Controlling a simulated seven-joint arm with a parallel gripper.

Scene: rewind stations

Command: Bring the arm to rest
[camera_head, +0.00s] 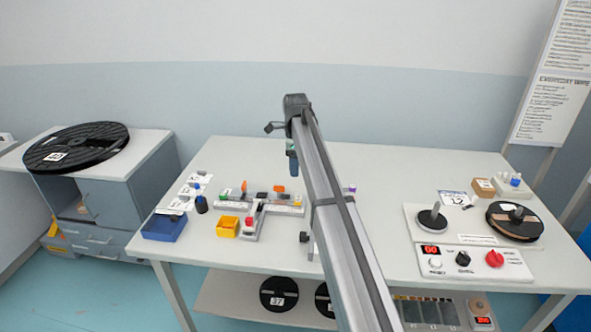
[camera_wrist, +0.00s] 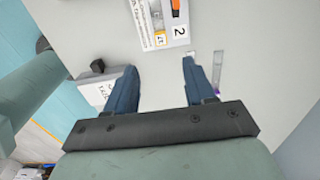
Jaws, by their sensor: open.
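My gripper (camera_wrist: 158,88) shows in the wrist view with its two blue fingers wide apart and nothing between them. Below the fingers lies the pale table top, with a white labelled card or plate (camera_wrist: 160,28) marked "2" beyond the fingertips. In the head view my grey arm reaches from the bottom over the middle of the table (camera_head: 400,172). Its far end is above the table's back part, and a blue finger part shows below it. The arm hides part of the table and the fingertips.
A blue bin (camera_head: 164,228) and a yellow bin (camera_head: 228,227) stand at the left, beside a white fixture (camera_head: 272,208). At the right is a winding station (camera_head: 470,240) with a black reel (camera_head: 514,221). A large black reel (camera_head: 76,147) lies on the left cabinet.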

